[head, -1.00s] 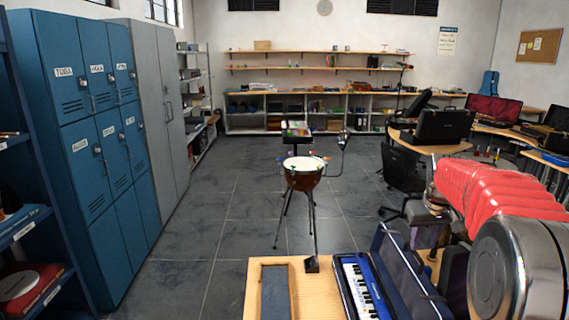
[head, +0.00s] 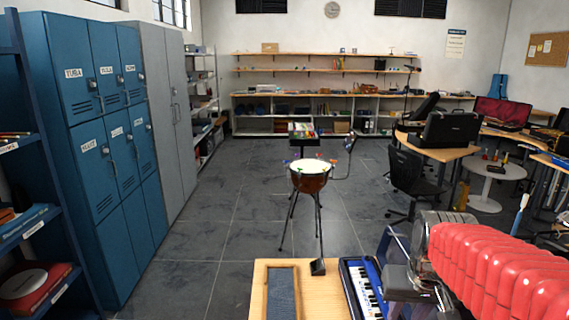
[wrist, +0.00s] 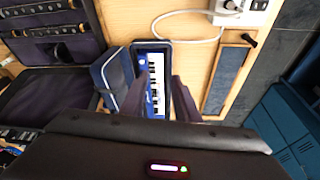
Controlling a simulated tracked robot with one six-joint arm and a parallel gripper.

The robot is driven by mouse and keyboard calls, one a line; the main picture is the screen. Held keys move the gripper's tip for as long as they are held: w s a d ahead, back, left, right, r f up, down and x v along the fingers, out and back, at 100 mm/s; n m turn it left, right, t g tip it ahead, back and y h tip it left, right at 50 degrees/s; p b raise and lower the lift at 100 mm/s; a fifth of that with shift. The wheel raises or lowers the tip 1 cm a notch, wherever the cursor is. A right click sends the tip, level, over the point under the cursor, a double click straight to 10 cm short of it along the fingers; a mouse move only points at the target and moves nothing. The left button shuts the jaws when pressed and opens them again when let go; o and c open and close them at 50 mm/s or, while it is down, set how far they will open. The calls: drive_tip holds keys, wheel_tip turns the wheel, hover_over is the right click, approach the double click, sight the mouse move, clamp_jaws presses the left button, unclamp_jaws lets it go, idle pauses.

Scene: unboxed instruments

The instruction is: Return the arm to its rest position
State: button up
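My arm, in a red ribbed sleeve (head: 500,262), reaches in from the right edge of the head view, with grey metal joints at its left end. Its grey wrist part hangs low over the bench at the right, and the fingertips cannot be made out there. In the wrist view my gripper (wrist: 158,79) has two dark fingers apart, with a gap between them. A small blue keyboard (wrist: 155,72) in an open blue case shows beyond and between the fingers. It also lies on the bench in the head view (head: 366,291). I see nothing held.
The wooden bench (head: 328,292) carries a dark inset strip (head: 283,292). A white power strip (wrist: 238,10) and open dark cases lie nearby. A drum on a stand (head: 310,180) stands beyond the bench, and blue lockers (head: 105,150) line the left. Floor between them is clear.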

drive_tip(key=s+a+r+n+t, duration=0.1)
drive_tip(key=s+a+t, duration=0.1)
drive_tip(key=s+a, duration=0.6)
drive_tip(key=shift+s+a+n+y, duration=0.3)
drive_tip(key=shift+s+n+y, duration=0.1)
drive_tip(key=shift+s, duration=1.95)
